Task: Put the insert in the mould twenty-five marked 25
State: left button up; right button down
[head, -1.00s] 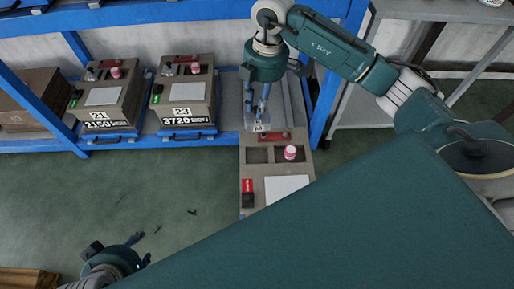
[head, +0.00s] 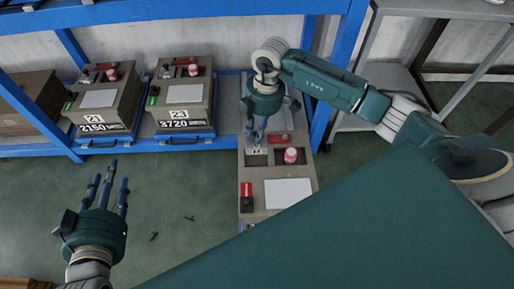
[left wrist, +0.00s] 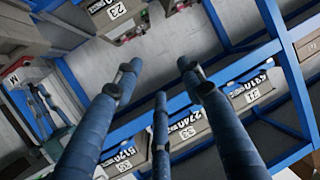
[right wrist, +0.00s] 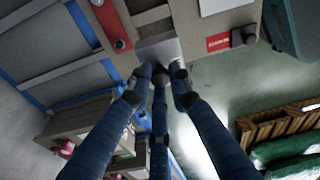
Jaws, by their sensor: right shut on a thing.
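A grey-brown mould (head: 251,222) stands pulled forward at the centre, with two recesses at its far end; its number is not visible. A pink-and-white piece (head: 290,156) is in the right recess. My right gripper (head: 257,135) is shut on the light grey insert (head: 256,150), at the left recess. In the right wrist view, the insert (right wrist: 160,47) is between the fingertips beside the mould's top; I cannot tell whether it is seated. My left gripper (head: 108,175) is empty, its fingers spread open, over the floor at left.
Moulds marked 21 (head: 104,117) and 23 (head: 185,118) stand on the blue rack (head: 40,121) at the left. A red part (head: 279,139) lies at the pulled-out mould's far edge. A grey shelf is at right.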

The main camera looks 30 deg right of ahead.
aim_at(257, 146)
notch_tip(257, 146, down, 5)
jog(key=shift+r+b, duration=0.1)
jog(key=shift+b, duration=0.55)
notch_tip(257, 146, down, 4)
jog(key=shift+r+b, duration=0.2)
jog(key=shift+b, duration=0.4)
pick_arm(q)
notch_tip(257, 146, up, 15)
jog(key=d+t+h, duration=0.2)
jog(key=t, duration=0.5)
jog(key=shift+w+h, duration=0.3)
jog(key=shift+w, duration=0.1)
pick_arm(e)
jog(key=shift+f, duration=0.1)
pick_arm(q)
jog(key=shift+d+r, duration=0.1)
pick_arm(e)
jog(key=c, duration=1.6)
grip_release()
jog(key=shift+f, duration=0.15)
pick_arm(q)
jog(key=shift+r, duration=0.1)
